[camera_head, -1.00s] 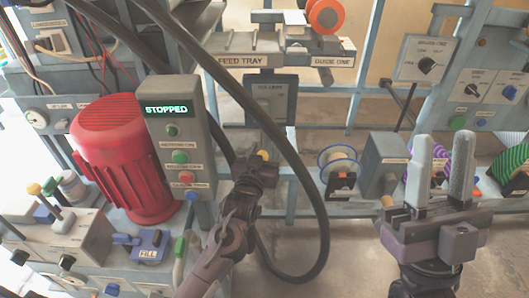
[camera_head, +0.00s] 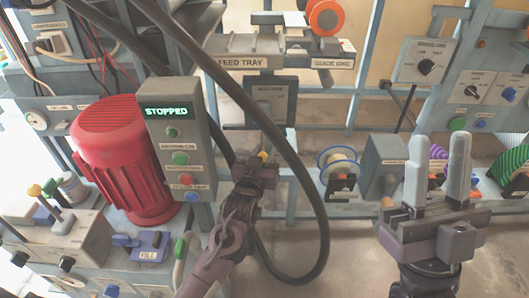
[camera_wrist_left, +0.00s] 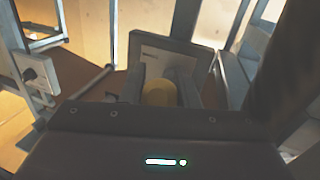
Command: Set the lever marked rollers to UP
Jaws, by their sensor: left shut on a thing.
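The rollers panel (camera_head: 270,92) is a grey plate under the feed tray, with a small blurred label near its top. Its grey lever (camera_head: 266,134) slants down from the plate and ends in a yellow knob (camera_head: 262,154). My left gripper (camera_head: 259,163) is shut on the lever at the knob, and its jaws partly hide it. In the left wrist view the yellow knob (camera_wrist_left: 160,93) sits between the two fingers, with the grey panel (camera_wrist_left: 168,55) behind. My right gripper (camera_head: 438,160) is open and empty at the lower right, apart from everything.
Thick black hoses (camera_head: 245,95) loop close around my left arm. The button box reading STOPPED (camera_head: 180,150) and the red motor (camera_head: 120,160) stand left of it. A blue-rimmed spool (camera_head: 340,162) is to the right. Open floor lies below between the arms.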

